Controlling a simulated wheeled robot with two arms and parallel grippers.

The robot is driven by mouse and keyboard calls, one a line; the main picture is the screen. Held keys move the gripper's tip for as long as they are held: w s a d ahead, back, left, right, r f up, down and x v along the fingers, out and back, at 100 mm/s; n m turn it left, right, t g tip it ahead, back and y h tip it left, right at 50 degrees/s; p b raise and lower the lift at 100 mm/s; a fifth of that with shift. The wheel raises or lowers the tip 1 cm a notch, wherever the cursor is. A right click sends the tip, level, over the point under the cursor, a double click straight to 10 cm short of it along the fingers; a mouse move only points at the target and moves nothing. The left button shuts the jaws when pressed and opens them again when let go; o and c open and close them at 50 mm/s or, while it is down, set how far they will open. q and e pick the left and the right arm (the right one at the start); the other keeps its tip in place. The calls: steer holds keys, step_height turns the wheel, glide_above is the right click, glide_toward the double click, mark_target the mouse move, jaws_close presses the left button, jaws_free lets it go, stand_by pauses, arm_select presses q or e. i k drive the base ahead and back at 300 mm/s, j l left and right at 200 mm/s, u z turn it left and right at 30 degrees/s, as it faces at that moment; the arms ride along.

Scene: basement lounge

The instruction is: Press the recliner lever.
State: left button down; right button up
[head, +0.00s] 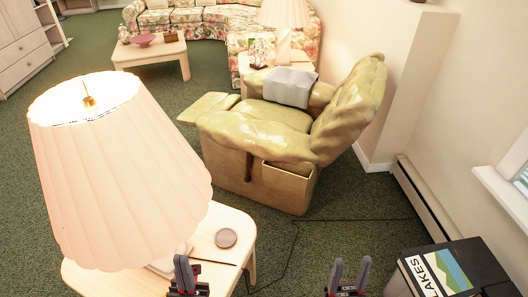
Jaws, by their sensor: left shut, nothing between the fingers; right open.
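The green recliner (265,125) stands in the middle of the head view, its back to the right and its footrest (207,107) sticking out to the left. A dark brown upright lever (249,167) shows on its near side, below the armrest. My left gripper (187,268) is at the bottom edge, shut and empty, in front of the near side table. My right gripper (350,268) is at the bottom edge further right, open and empty. Both grippers are well short of the recliner and touch nothing that I can see.
A lit lamp (115,170) stands on the near side table (213,270) with a round coaster (226,238). A dark box (468,268) is at bottom right. A thin cable (340,220) lies on the carpet, which is open between table, box and recliner.

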mark_target(248, 166)
steer(key=i+l, duration=0.15)
steer(key=l, duration=0.2)
steer(key=i+l+u, duration=0.1)
steer(key=l, duration=0.25)
steer(key=i+l+u, duration=0.1)
steer(key=l, duration=0.25)
steer(key=i+l, duration=0.2)
steer(key=l, duration=0.15)
steer(key=i+l+u, duration=0.1)
steer(key=l, duration=0.25)
